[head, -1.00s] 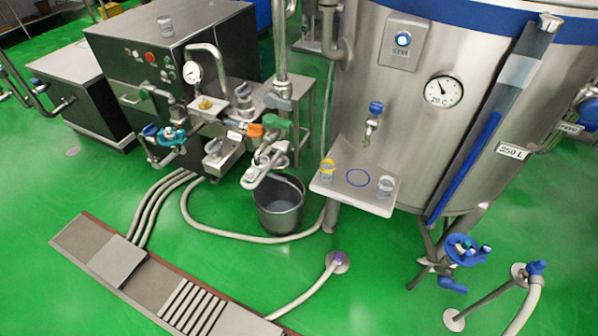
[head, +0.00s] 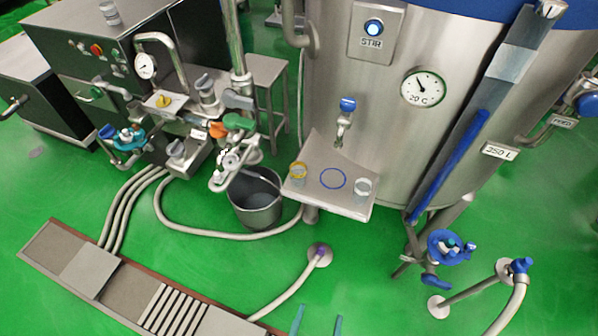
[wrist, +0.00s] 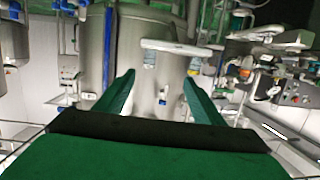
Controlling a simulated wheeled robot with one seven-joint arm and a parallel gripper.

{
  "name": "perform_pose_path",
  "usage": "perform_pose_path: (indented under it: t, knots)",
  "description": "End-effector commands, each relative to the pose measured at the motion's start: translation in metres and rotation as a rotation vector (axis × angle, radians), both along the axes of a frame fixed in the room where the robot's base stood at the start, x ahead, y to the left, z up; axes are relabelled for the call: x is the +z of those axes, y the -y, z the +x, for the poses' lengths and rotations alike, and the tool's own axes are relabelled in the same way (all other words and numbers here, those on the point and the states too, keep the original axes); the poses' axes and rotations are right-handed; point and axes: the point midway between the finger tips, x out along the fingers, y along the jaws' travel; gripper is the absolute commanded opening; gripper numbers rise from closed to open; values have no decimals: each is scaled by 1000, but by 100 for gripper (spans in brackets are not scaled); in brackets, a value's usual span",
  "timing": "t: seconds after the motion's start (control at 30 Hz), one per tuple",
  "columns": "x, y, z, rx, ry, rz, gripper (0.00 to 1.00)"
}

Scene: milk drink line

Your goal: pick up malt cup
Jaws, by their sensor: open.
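Two small clear cups stand on the steel shelf (head: 316,201) at the tank's front. The left cup (head: 298,172) has a yellow band at its rim; the right cup (head: 362,187) has a pale, whitish look. Which is the malt cup I cannot tell from markings. A blue ring is drawn on the shelf between them. In the wrist view, which is upside down, the pale cup (wrist: 150,60) and the yellow-banded cup (wrist: 195,65) show beyond the fingertips. My gripper (head: 317,321) is open and empty, its fingertips at the bottom edge, well short of the shelf. It also shows in the wrist view (wrist: 160,77).
A blue-handled tap (head: 346,118) juts from the tank (head: 385,150) just above the shelf. A grey bucket (head: 256,203) and valve pipework stand left of it. A blue valve (head: 446,247) stands lower right. Hoses cross the green floor, which is otherwise fairly clear before the shelf.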

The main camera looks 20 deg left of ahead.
Motion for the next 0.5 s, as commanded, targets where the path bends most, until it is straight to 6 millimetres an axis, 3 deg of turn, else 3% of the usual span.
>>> perform_pose_path:
  t: [0.03, 0.27, 0.5]
  knots:
    - [-5, -5, 19, 14, 20, 2, 62]
    - [-25, -32, 95, 77, 71, 13, 62]
    - [-25, -76, 181, 160, 125, 26, 62]
